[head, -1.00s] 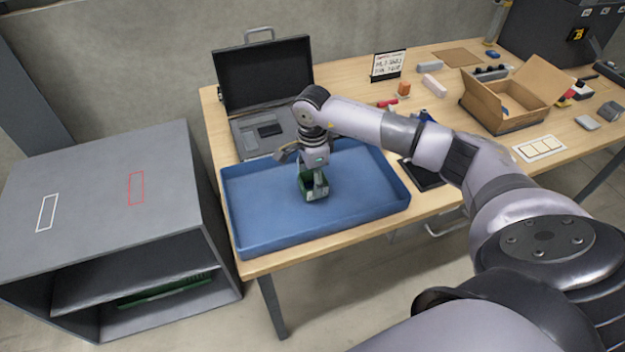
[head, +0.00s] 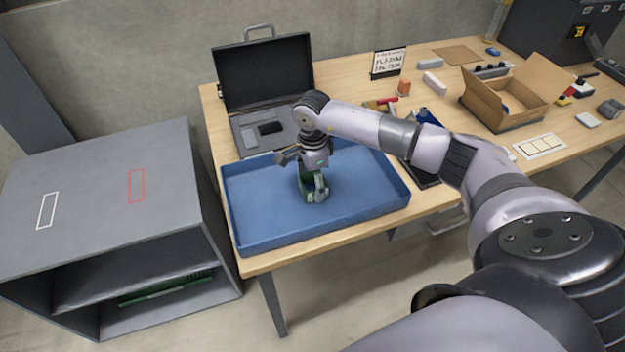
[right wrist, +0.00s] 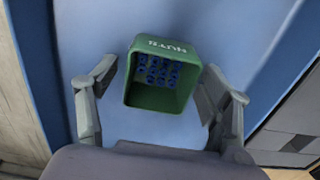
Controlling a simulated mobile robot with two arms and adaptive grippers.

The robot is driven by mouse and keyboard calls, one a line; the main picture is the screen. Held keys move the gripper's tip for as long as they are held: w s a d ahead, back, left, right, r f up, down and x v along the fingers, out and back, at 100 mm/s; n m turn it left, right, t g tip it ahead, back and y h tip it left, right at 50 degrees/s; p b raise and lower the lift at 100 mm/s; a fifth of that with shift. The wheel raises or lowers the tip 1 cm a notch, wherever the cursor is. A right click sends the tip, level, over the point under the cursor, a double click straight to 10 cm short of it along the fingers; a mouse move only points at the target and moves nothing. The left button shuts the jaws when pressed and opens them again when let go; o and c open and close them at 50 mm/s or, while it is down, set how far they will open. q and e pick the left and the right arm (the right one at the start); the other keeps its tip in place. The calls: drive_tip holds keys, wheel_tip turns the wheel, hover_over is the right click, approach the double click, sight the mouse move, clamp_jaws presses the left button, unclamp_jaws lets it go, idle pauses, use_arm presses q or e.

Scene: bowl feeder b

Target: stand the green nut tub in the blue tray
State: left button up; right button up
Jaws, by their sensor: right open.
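The green nut tub (right wrist: 160,98) stands inside the blue tray (head: 250,225), on its floor. In the right wrist view it has blue round pieces inside and pale lettering on its rim. In the head view the tub (head: 306,190) is partly hidden by my right gripper (head: 314,188). My right gripper is open, with one finger on each side of the tub; in the right wrist view (right wrist: 162,92) gaps show between the fingers and the tub walls. My left gripper is not in view.
An open black case (head: 262,85) stands behind the tray. A cardboard box (head: 505,100), a small sign (head: 388,62) and several small items lie on the table to the right. A grey shelf cabinet (head: 95,200) stands at the left. The tray floor around the tub is clear.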

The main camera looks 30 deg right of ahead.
drive_tip(key=shift+r, duration=0.25)
wheel_tip(320, 180, up, 12)
drive_tip(key=b, duration=0.2)
drive_tip(key=shift+b, duration=0.3)
drive_tip(key=shift+f, duration=0.15)
